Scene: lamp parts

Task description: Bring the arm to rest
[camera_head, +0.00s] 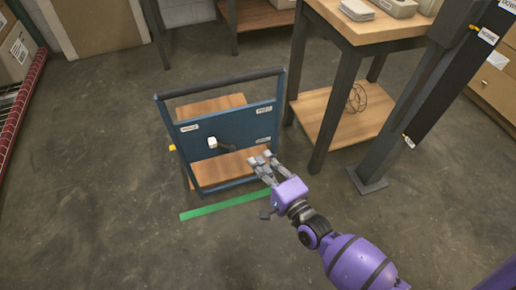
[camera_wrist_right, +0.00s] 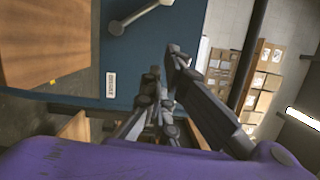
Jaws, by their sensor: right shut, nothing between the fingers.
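My right arm (camera_head: 358,262), purple with dark joints, reaches in from the lower right. Its gripper (camera_head: 262,161) is shut and empty, in front of the lower right of a blue panel (camera_head: 205,122). In the right wrist view the gripper's grey fingers (camera_wrist_right: 165,72) stand before the same panel (camera_wrist_right: 135,62). A small white piece (camera_head: 212,142) with a dark stem shows on the panel, left of the gripper and apart from it. In the wrist view a grey rod with a round end (camera_wrist_right: 116,27) shows at the top. My left gripper is out of view.
The panel belongs to a cart with wooden shelves (camera_head: 212,105) and a dark top bar. A wooden table (camera_head: 340,120) with a lower shelf stands to the right, beside a dark post (camera_head: 415,95). A green strip (camera_head: 225,204) lies on the floor. The floor at lower left is clear.

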